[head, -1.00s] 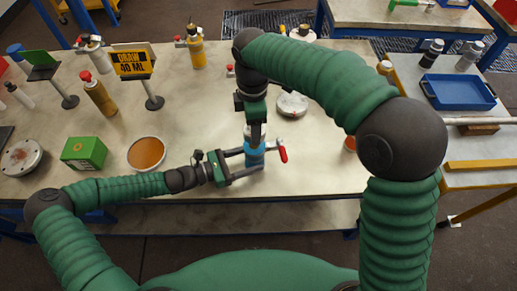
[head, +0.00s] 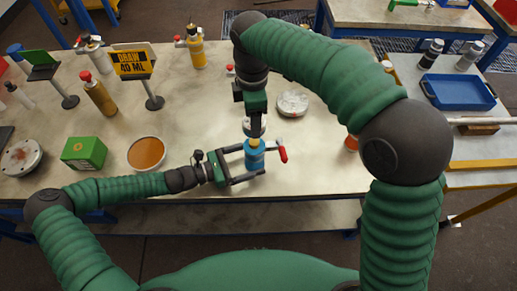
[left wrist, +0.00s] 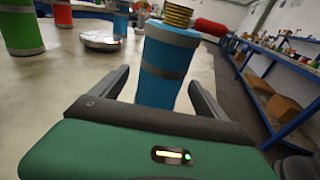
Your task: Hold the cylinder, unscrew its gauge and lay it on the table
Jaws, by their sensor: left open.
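The blue cylinder (head: 254,158) stands upright near the table's front edge, with a red handle (head: 283,152) to its right. My left gripper (head: 250,163) is open, with its fingers on either side of the cylinder. The left wrist view shows the blue cylinder (left wrist: 166,65) with a grey band between the open fingers, and a yellow and dark ringed neck (left wrist: 178,15) on top. My right gripper (head: 255,124) comes from above, shut on the pale round gauge (head: 247,127) just over the cylinder. The gauge's lower side is hard to make out.
A pale round flange (head: 292,103) lies right of the cylinder. A dish of brown liquid (head: 146,153) and a green box (head: 84,153) are to the left. Several bottles and a yellow sign (head: 131,63) stand behind.

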